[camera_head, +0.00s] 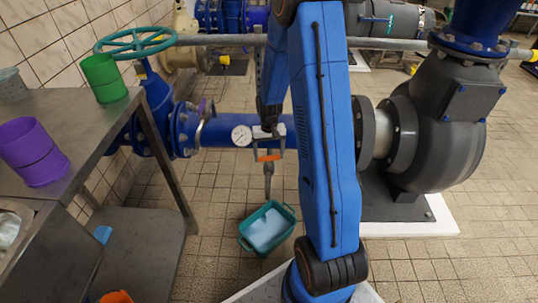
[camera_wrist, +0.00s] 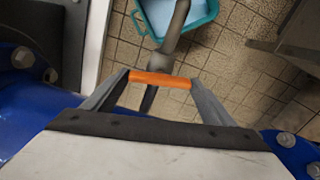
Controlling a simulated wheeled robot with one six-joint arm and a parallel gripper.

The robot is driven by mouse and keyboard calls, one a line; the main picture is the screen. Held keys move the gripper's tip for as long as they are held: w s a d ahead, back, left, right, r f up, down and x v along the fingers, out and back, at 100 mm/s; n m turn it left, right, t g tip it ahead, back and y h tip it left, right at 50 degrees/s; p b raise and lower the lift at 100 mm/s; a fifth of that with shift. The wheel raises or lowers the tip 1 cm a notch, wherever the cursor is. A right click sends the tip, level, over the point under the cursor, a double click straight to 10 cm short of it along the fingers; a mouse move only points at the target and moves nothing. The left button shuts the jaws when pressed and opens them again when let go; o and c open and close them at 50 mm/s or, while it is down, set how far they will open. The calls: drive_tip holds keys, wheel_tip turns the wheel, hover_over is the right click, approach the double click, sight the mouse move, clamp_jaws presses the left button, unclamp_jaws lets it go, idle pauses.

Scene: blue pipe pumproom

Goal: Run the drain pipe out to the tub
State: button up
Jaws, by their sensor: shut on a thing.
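The grey drain pipe (camera_head: 268,178) hangs below the blue main pipe, with an orange grip (camera_head: 268,158) across its top. My gripper (camera_head: 269,153) is shut on this grip. In the wrist view, the orange grip (camera_wrist: 160,79) lies between the two grey fingers, and the grey drain pipe (camera_wrist: 174,38) runs away from it over the tub (camera_wrist: 208,20). The teal tub (camera_head: 246,246) stands on the floor and has a pale blue surface inside. The pipe's lower end overlaps the tub's far edge in the head view; the height between them is hard to tell.
A pressure gauge (camera_head: 241,136) sits on the blue main pipe (camera_head: 222,131) behind my gripper. A dark pump (camera_head: 440,125) stands at right. A metal table (camera_head: 75,110) with a green cup (camera_head: 104,77) and purple cup (camera_head: 33,152) is at left. Tiled floor around the tub is clear.

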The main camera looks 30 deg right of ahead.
sight(269, 156)
drive_tip(key=shift+m, duration=1.2)
drive_tip(key=o, duration=1)
drive_tip(key=shift+o, duration=0.2)
drive_tip(key=shift+r, duration=0.1)
wheel_tip(269, 156, up, 17)
drive_tip(key=shift+r, duration=0.1)
